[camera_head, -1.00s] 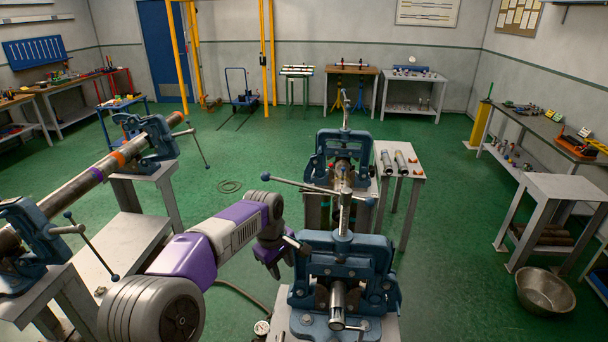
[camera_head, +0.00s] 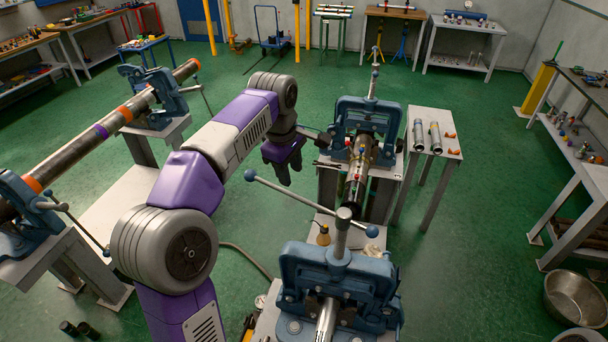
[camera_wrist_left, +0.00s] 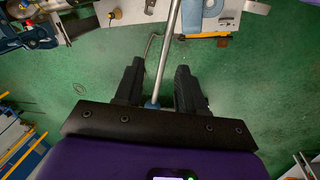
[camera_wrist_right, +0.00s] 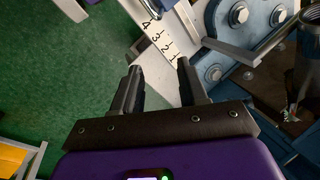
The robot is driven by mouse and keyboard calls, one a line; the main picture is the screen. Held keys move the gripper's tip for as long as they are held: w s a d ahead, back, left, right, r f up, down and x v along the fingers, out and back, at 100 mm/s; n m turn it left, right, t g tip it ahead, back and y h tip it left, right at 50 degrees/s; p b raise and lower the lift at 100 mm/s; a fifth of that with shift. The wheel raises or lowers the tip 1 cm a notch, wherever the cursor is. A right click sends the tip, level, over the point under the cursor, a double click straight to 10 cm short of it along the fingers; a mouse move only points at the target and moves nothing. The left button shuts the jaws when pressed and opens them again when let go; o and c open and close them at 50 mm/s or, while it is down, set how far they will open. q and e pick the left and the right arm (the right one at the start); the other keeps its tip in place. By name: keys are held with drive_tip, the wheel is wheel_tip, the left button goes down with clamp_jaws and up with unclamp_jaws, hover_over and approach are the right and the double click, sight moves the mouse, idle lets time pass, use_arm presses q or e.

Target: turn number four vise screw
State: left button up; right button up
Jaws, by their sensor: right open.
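The near pipe vise (camera_head: 345,278) is blue, with an upright screw (camera_head: 342,230) and a long bar handle (camera_head: 300,200) with blue ball ends. A second blue vise (camera_head: 365,120) stands behind it. Two more vises (camera_head: 150,95) (camera_head: 20,215) hold a long banded pipe at left. No vise number is readable. My left gripper (camera_head: 283,170) points down near the left end of the near handle. In its wrist view, the open fingers (camera_wrist_left: 160,75) have a blue-ended rod (camera_wrist_left: 165,60) between them, apparently without gripping. My right gripper (camera_wrist_right: 160,78) is open and empty near a blue vise base (camera_wrist_right: 235,40).
A pale strip marked with numbers (camera_wrist_right: 155,30) lies beyond my right fingers. A side table (camera_head: 435,150) with metal cylinders stands right of the far vise. A metal bowl (camera_head: 577,298) is on the floor at right.

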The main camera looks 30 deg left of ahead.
sight(293, 194)
use_arm(q)
wheel_tip(293, 194, down, 6)
drive_tip(key=shift+w+r+b, duration=0.1)
drive_tip(key=shift+w+b, duration=0.05)
drive_tip(key=shift+b, duration=0.15)
drive_tip(key=shift+f, duration=0.4)
drive_tip(key=shift+c, duration=0.3)
drive_tip(key=shift+c, duration=1.1)
clamp_jaws()
